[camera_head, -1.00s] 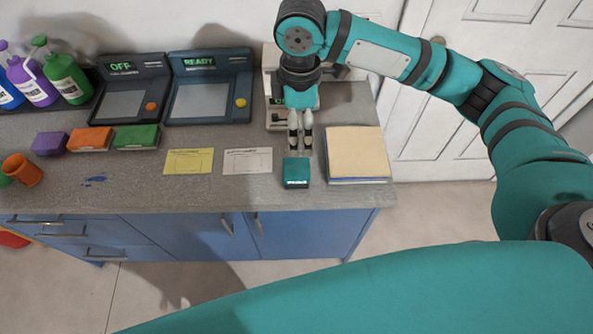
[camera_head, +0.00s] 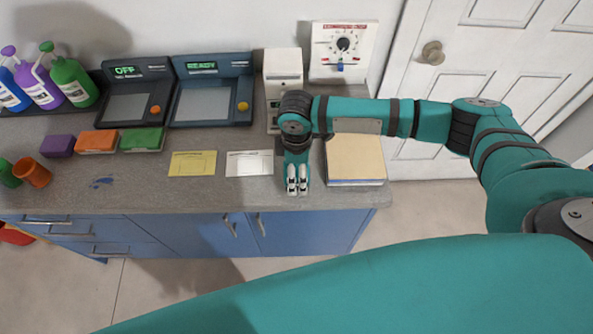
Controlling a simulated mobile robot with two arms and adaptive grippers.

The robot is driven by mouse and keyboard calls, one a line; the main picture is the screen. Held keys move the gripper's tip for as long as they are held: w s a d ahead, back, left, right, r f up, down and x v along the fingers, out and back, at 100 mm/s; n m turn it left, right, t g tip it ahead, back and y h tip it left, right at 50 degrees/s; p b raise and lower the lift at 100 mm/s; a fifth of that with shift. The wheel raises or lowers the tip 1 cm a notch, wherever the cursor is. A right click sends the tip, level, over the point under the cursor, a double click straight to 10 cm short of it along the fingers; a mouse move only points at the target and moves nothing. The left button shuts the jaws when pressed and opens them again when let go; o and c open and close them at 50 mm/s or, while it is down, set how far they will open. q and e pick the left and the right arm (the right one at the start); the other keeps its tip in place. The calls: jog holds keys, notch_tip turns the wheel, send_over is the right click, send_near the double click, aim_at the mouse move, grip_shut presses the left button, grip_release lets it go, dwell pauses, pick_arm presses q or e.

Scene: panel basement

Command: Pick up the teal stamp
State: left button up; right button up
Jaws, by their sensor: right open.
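My right gripper (camera_head: 297,186) has its pale fingertips pointing down at the front of the counter, right of the white card. It is open, with a narrow gap between the fingers. The teal stamp cannot be made out now; the gripper covers the spot where it stood, so I cannot tell whether the fingers are around it or above it. My left gripper is out of view.
A stack of tan folders (camera_head: 356,159) lies close right of the gripper. A white card (camera_head: 249,163) and a yellow card (camera_head: 192,163) lie to its left. A white device (camera_head: 283,75) stands behind. The counter's front edge (camera_head: 180,211) is near.

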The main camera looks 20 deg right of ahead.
jog(key=shift+f, duration=0.55)
jog(key=c, duration=1.3)
jog(key=shift+c, duration=0.2)
jog(key=shift+r, duration=0.2)
jog(key=shift+r+b, duration=0.4)
jog(key=shift+r, duration=0.25)
jog(key=shift+s+r+b, duration=0.35)
jog(key=shift+r+b, duration=0.1)
jog(key=shift+r, duration=0.45)
jog(key=s+r+b, duration=0.1)
jog(key=s+b, duration=0.2)
jog(key=s, duration=1.2)
jog(key=shift+s+a+r, duration=0.15)
jog(key=shift+a+r, duration=0.05)
jog(key=shift+r, duration=0.1)
